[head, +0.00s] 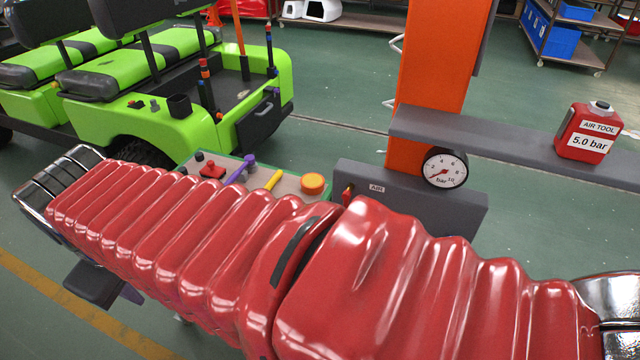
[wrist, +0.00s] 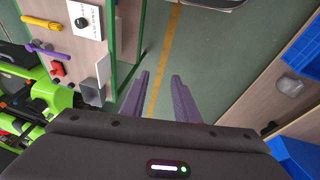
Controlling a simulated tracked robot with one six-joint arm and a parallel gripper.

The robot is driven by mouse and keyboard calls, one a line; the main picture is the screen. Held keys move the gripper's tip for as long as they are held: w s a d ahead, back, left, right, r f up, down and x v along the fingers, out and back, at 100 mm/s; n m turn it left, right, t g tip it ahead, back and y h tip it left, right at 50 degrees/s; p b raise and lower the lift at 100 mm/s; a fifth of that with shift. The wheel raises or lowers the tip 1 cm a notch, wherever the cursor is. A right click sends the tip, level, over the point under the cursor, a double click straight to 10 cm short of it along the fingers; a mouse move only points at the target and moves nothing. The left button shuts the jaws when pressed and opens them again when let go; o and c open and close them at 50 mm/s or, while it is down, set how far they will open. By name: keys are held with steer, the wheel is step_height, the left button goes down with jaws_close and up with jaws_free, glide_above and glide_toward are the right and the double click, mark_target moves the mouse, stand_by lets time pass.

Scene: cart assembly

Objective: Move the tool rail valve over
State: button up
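The tool rail valve shows in the head view as a small red lever (head: 348,193) on the left face of a grey rail box (head: 420,208), beside an AIR label. It looks roughly upright; its lower part is close behind my red arm cover. A round pressure gauge (head: 445,168) sits on the box, its needle pointing to the low end of the scale. In the wrist view my gripper (wrist: 162,75) has two purple fingers apart with nothing between them, over green floor. In the head view part of it shows at lower left, far from the lever. I cannot make out the lever in the wrist view.
An orange post (head: 432,60) rises behind the box. A board with coloured handles (head: 273,180) lies left of it. A green cart (head: 150,80) stands behind.

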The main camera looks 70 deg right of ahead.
steer(key=s+d+g+y, duration=0.1)
steer(key=s+d+g, duration=0.4)
steer(key=s+d, duration=0.5)
steer(key=s+d+f+m+g+y, duration=0.1)
steer(key=s+d+g, duration=0.4)
steer(key=d, duration=1.6)
steer(key=s, duration=0.5)
steer(key=shift+f+y, duration=0.15)
steer(key=shift+y, duration=0.15)
steer(key=shift+s, duration=0.1)
